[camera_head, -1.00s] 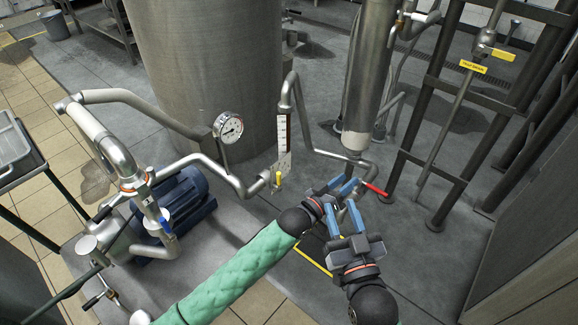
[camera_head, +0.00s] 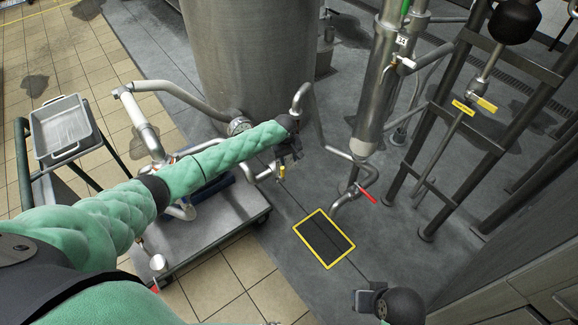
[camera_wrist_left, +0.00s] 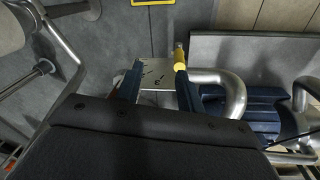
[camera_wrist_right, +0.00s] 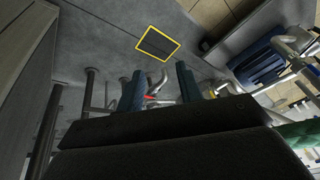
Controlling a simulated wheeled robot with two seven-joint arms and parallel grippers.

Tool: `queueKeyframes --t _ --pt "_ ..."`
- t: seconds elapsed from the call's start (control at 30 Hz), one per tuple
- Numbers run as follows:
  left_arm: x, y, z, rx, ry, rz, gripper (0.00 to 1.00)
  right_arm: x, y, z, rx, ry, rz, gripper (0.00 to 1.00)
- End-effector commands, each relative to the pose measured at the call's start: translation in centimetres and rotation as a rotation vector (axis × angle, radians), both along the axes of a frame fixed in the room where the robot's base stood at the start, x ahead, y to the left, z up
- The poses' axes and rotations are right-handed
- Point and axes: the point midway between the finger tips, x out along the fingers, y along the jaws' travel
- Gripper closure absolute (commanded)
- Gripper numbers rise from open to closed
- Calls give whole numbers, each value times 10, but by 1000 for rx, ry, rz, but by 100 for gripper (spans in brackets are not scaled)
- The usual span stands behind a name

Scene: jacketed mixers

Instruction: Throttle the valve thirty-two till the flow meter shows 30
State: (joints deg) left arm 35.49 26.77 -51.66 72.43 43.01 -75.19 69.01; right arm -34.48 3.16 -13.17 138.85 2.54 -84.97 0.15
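A small yellow valve handle (camera_head: 281,173) sits on the low pipe beside the big steel tank. My left gripper (camera_head: 288,157) is just above it. In the left wrist view the yellow handle (camera_wrist_left: 180,58) is at the tip of the right-hand finger, and a metal plate with dark marks (camera_wrist_left: 157,74) lies beyond the fingers; the marks are too small to read surely. The left fingers (camera_wrist_left: 158,88) are apart. The flow meter's scale is hidden behind my left arm in the head view. My right gripper (camera_head: 370,301) is low at the front, its fingers (camera_wrist_right: 160,88) apart and empty.
A red-handled valve (camera_head: 367,195) stands right of the yellow one. A round gauge (camera_head: 238,126) is partly covered by my left arm. A dark frame with a yellow-tagged pipe (camera_head: 464,108) stands at right. The floor around the yellow-edged grate (camera_head: 325,239) is clear.

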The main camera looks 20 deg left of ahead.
Motion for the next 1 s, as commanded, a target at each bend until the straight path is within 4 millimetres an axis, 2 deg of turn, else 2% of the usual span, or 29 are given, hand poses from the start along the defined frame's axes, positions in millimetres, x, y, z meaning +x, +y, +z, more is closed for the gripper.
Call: queueKeyframes --t 0.03,0.2,0.37,0.73,1.0 --pt "-3 11 1 19 36 28 62 -7 -2 1 -6 36 2 64" --pt "-11 23 -5 45 98 77 62 -18 -5 -3 -20 96 8 64" --pt "-12 23 -17 47 103 80 62 -19 -6 -2 -23 101 8 64" --pt "-12 23 -68 45 101 79 62 -21 -10 3 -32 111 4 64" --pt "-12 23 -82 45 99 78 62 -22 -11 4 -33 115 3 64"
